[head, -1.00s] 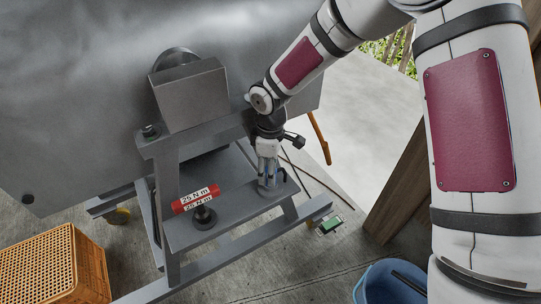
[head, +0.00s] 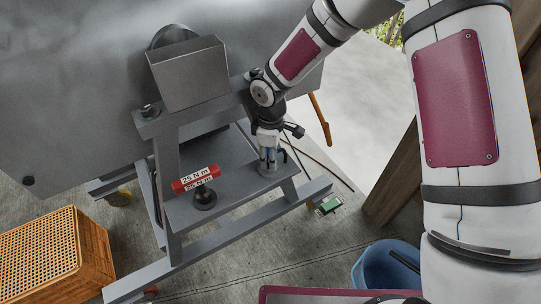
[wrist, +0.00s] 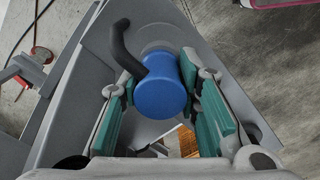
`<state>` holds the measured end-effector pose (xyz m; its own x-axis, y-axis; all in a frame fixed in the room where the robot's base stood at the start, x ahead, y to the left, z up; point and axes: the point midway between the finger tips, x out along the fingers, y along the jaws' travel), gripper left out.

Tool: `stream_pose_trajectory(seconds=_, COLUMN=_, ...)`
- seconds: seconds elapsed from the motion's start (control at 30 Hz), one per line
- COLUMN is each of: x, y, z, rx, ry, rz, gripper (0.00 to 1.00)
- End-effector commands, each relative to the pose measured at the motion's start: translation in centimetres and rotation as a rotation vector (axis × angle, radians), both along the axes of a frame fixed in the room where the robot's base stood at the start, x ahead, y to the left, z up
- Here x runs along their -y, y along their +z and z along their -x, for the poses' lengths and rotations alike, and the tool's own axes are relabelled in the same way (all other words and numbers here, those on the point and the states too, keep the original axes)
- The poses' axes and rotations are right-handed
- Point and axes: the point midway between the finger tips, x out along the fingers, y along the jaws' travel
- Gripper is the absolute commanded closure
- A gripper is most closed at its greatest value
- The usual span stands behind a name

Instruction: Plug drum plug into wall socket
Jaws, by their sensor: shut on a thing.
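The drum plug (wrist: 165,92) is a blue cylinder with a black bent cable piece at its upper left in the wrist view. My gripper (wrist: 160,95) is shut on it, with a teal pad on each side. In the head view my gripper (head: 268,158) points down at the right end of the grey frame's lower shelf (head: 232,196). The plug is hardly visible there behind the fingers. A round grey base shows just beyond the plug in the wrist view; I cannot tell if they touch. I cannot make out a wall socket in either view.
A large grey drum (head: 75,95) fills the back left. A wicker basket (head: 50,255) is at left, a blue bucket (head: 385,265) at lower right. A small green item (head: 328,205) lies on the floor.

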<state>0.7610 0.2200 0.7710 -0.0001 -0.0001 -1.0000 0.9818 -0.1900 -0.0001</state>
Motion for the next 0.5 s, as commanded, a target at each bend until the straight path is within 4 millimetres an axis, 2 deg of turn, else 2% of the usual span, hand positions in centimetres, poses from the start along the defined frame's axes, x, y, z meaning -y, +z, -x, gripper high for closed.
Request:
stream_pose_trajectory(seconds=0.03, x=-0.01, y=0.02, z=-0.01, rx=0.0, ry=0.0, rz=0.0, gripper=0.9)
stream_pose_trajectory(seconds=0.07, x=-0.01, y=0.02, z=-0.01, rx=0.0, ry=0.0, rz=0.0, gripper=0.97)
stream_pose_trajectory(seconds=0.1, x=-0.01, y=0.02, z=-0.02, rx=0.0, ry=0.0, rz=0.0, gripper=1.0)
stream_pose_trajectory(seconds=0.5, x=0.0, y=0.32, z=-0.01, rx=0.001, ry=0.0, rz=0.0, gripper=1.0)
